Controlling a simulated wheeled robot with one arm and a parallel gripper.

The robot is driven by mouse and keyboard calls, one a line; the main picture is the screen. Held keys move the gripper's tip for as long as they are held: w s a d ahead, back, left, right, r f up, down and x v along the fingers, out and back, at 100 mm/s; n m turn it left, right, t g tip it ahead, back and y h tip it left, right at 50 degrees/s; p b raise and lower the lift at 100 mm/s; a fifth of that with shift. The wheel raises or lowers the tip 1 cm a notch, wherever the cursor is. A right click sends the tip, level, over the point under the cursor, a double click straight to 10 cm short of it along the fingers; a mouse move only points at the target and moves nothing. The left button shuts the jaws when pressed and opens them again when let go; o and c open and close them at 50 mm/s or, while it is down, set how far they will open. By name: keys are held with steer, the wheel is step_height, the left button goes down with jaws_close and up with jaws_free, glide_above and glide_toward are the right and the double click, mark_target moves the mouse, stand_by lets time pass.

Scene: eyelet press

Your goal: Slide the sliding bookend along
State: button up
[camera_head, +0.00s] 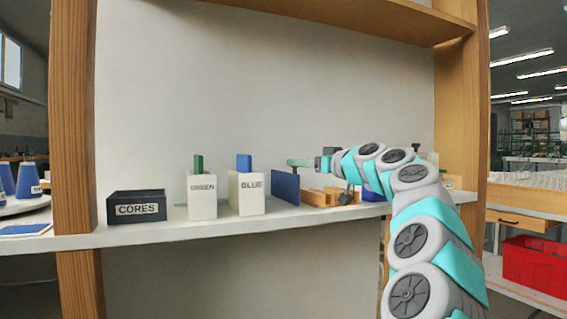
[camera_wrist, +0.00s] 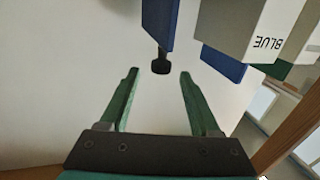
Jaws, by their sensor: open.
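The sliding bookend is an upright blue plate (camera_head: 285,187) on the shelf, just right of the white BLUE box. In the wrist view the bookend (camera_wrist: 158,22) hangs from the top edge, as this view is upside down, with a black knob (camera_wrist: 160,65) at its end. My gripper (camera_head: 292,163) is just above the plate, its green fingers pointing left. In the wrist view my gripper (camera_wrist: 158,72) is open, and the knob appears in the gap near the fingertips. Contact cannot be told. The knob is not distinguishable in the head view.
Wooden rails (camera_head: 316,197) lie right of the plate, partly behind my arm. The white BLUE box (camera_head: 246,203) and GREEN box (camera_head: 202,206) stand left of it, each with a coloured piece upright. A dark CORES bin (camera_head: 137,196) is further left. Free shelf (camera_head: 182,222) shows between.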

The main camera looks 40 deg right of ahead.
glide_above(284, 180)
steer(key=s+a, duration=0.1)
steer(key=s, duration=0.2)
steer(key=shift+s+a+p, duration=0.15)
steer(key=shift+p, duration=0.2)
jaws_close()
stand_by(1.2)
